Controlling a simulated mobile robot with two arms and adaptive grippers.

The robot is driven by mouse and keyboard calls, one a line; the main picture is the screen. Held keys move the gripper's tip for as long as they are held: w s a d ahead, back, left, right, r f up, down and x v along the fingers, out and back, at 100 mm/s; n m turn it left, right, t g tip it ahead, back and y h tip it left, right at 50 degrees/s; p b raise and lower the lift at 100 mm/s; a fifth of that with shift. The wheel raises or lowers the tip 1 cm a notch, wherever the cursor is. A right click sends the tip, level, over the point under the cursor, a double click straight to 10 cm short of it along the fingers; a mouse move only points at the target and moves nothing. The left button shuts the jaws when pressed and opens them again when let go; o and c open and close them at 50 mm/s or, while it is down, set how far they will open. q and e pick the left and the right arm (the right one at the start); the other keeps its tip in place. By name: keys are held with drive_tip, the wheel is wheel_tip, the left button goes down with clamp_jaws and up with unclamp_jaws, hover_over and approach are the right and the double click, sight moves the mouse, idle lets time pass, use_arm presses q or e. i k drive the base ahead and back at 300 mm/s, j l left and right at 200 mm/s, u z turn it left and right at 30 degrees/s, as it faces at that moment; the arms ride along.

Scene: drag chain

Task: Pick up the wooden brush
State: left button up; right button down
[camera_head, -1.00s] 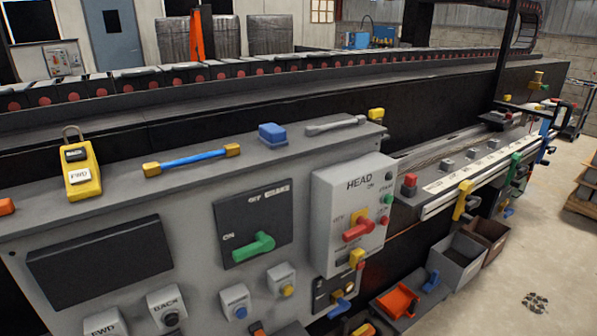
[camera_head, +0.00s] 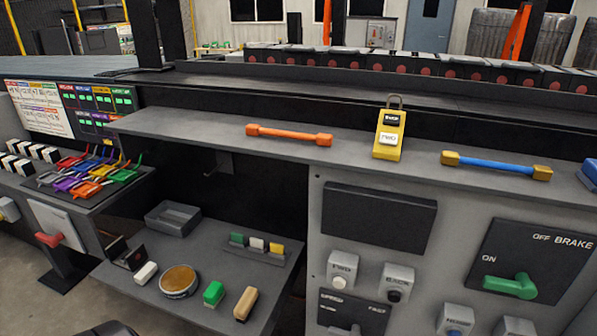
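A tan, wood-coloured block that looks like the wooden brush (camera_head: 245,303) lies on the lower grey shelf (camera_head: 225,240), near its front right edge. A green-topped block (camera_head: 213,293) sits just left of it, apart from it. Neither of my grippers shows in the head view. A dark rounded shape at the bottom left edge is too cut off to identify.
The shelf also holds a round tin (camera_head: 178,281), a white block (camera_head: 146,272), a grey tray (camera_head: 173,218) and a rack of small coloured blocks (camera_head: 257,246). An upper ledge (camera_head: 220,128) overhangs it. A control panel (camera_head: 395,215) stands on the right.

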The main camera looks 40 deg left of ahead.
sight(248, 303)
drive_tip(key=u, duration=1.7)
drive_tip(key=z, duration=2.6)
drive_tip(key=u, duration=2.6)
